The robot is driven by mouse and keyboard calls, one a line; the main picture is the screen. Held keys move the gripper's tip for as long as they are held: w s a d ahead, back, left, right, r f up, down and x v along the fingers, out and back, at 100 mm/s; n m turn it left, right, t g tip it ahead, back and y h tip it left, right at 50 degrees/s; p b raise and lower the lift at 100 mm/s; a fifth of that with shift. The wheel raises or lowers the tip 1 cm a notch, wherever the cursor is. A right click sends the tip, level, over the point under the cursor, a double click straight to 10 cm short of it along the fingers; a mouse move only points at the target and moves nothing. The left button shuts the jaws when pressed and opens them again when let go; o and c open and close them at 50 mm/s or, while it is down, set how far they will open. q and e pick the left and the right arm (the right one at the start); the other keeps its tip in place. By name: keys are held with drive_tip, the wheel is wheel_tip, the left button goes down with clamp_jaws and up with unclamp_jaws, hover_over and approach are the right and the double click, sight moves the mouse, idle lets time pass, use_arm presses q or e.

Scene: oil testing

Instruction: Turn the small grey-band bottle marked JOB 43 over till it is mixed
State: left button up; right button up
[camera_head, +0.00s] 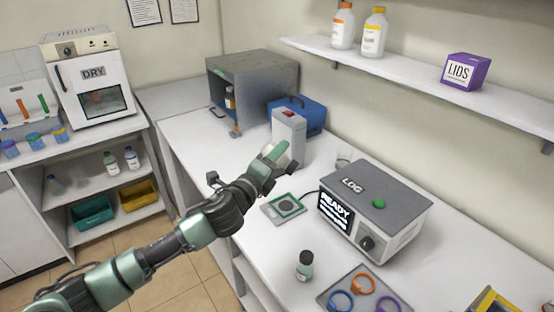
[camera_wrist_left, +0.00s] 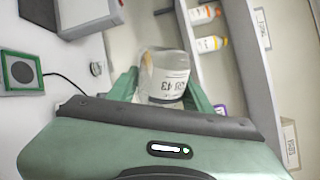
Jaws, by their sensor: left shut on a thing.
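My left gripper (camera_head: 277,166) is shut on a small clear bottle (camera_wrist_left: 163,80), above the bench in front of a white device with a red top. In the left wrist view the bottle sits between my green fingers, its white label (camera_wrist_left: 168,84) facing the camera and ending in "43". The label reads upright there while the shelf bottles lie sideways, so the bottle looks tipped onto its side. My right gripper is not in view.
A white device (camera_head: 289,132) stands behind the gripper. A flat pad (camera_head: 285,206), the LOG box (camera_head: 376,212) showing READY, a dark-capped bottle (camera_head: 305,266) and a tray of coloured rings (camera_head: 335,301) are on the bench. The bench left of the pad is clear.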

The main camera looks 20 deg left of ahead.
use_arm(q)
drive_tip(key=shift+n, duration=1.1)
drive_tip(key=n, duration=0.5)
drive_tip(key=n+p, duration=0.1)
drive_tip(key=n, duration=0.3)
drive_tip(key=shift+r+n, duration=0.1)
drive_tip(key=shift+n, duration=1.4)
drive_tip(key=shift+d+n, duration=0.1)
drive_tip(key=shift+n, duration=0.8)
drive_tip(key=n, duration=0.2)
drive_tip(key=shift+n, duration=0.4)
drive_tip(key=n, duration=0.4)
